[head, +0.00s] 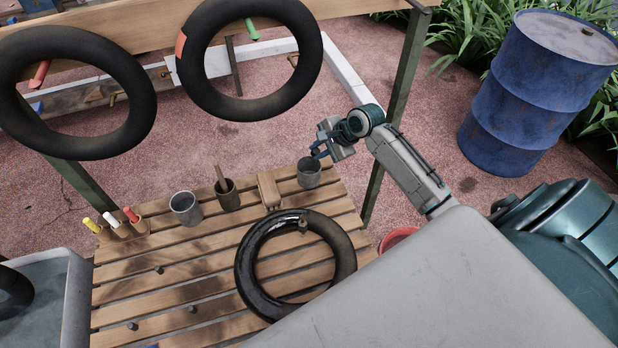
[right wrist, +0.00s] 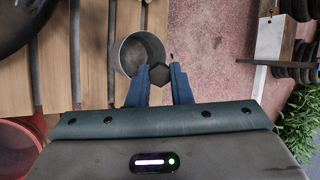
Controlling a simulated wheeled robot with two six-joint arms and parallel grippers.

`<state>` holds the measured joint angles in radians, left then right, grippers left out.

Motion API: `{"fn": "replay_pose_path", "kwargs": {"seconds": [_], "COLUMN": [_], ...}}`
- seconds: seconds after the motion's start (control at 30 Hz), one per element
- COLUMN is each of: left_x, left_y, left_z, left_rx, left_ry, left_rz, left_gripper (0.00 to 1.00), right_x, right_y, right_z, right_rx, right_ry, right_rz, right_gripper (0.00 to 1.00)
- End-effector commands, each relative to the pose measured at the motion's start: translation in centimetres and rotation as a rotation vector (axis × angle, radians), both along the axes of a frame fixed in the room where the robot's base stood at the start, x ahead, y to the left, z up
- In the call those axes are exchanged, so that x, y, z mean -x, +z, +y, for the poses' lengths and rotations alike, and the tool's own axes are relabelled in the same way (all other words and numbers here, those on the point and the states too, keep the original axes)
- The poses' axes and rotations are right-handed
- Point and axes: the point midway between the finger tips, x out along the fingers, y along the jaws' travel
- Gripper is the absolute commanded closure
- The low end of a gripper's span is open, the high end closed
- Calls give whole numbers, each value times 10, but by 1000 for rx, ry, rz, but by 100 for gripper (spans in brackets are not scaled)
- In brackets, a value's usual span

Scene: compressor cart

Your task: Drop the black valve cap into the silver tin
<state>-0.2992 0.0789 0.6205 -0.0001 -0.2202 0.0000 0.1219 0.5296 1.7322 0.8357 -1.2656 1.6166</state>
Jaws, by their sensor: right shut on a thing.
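My right gripper (head: 319,152) is shut on a small dark six-sided cap, the black valve cap (right wrist: 160,74), which shows between the blue fingertips in the right wrist view. The gripper is over the silver tin (head: 310,174) at the far right of the slatted bench. In the right wrist view the tin (right wrist: 128,50) lies just beyond the fingertips, and the cap overlaps its near right rim. The inside of the tin that shows is grey and looks empty. The cap is too small to make out in the head view. My left gripper is not in view.
A second grey tin (head: 185,209) and a dark cup with a brush (head: 228,195) stand further left on the bench (head: 205,255). A black inner tube (head: 253,292) lies in front. Several small dark pegs dot the slats. Tyres hang above; a blue barrel (head: 535,90) stands right.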

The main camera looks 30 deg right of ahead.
Motion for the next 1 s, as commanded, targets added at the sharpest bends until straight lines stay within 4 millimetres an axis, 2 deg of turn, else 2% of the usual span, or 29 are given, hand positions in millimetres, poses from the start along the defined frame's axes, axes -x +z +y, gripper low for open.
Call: {"fn": "replay_pose_path", "kwargs": {"seconds": [0.1, 0.13, 0.27, 0.67, 1.0], "left_x": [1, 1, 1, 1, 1], "left_y": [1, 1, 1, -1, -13], "left_z": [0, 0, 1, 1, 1], "left_rx": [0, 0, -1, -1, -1], "left_ry": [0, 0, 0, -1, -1], "left_rz": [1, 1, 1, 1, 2], "left_gripper": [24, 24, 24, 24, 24], "right_x": [0, 0, 0, 3, 30], "right_y": [1, 1, 1, 5, 47], "right_z": [0, 0, 0, -3, -20], "right_rx": [0, 0, 0, 3, 7], "right_ry": [0, 0, 0, 0, 3], "right_rz": [0, 0, 0, -1, -1], "right_gripper": [100, 79, 56, 56, 56]}}
